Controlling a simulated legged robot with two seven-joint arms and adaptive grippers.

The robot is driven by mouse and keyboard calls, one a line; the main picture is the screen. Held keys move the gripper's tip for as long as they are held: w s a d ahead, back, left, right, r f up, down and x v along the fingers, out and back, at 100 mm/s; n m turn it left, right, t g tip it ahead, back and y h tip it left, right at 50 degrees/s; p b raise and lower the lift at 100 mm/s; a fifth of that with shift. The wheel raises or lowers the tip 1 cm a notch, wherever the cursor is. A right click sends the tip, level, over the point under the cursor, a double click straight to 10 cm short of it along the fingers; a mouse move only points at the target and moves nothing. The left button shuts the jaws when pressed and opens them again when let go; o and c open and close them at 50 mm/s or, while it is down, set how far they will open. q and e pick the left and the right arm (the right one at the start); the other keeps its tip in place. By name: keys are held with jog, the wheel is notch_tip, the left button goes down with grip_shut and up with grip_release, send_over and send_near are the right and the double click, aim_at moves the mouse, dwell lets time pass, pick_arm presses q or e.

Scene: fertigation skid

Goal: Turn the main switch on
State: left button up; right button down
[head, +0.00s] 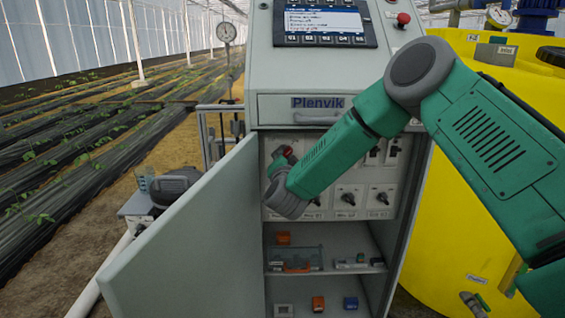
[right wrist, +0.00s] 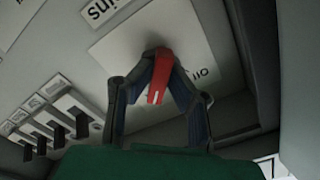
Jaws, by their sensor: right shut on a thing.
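The main switch has a red handle (right wrist: 161,75) on a pale plate (right wrist: 120,52) inside the open cabinet. The handle carries a white mark near its lower end in the right wrist view. Upside-down lettering shows on the plate, partly hidden by a finger. My right gripper (right wrist: 160,88) is shut on the red handle, with one dark finger on each side of it. My left gripper is not in view.
The cabinet door (head: 190,240) stands open to the left, close beside my right gripper. Black rotary switches (head: 347,197) sit on the panel. Small orange and blue parts lie on shelves below. A yellow tank (head: 440,240) stands to the right.

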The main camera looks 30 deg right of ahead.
jog(key=shift+d+r+m, duration=0.2)
jog(key=shift+m, duration=0.1)
jog(key=c, duration=1.5)
grip_release()
jog(key=shift+s, duration=0.1)
jog(key=shift+c, duration=0.2)
jog(key=shift+s+r, duration=0.1)
jog(key=shift+s, duration=0.05)
jog(key=v, duration=1.1)
jog(key=shift+s+a+f, duration=0.25)
jog(key=shift+s, duration=0.1)
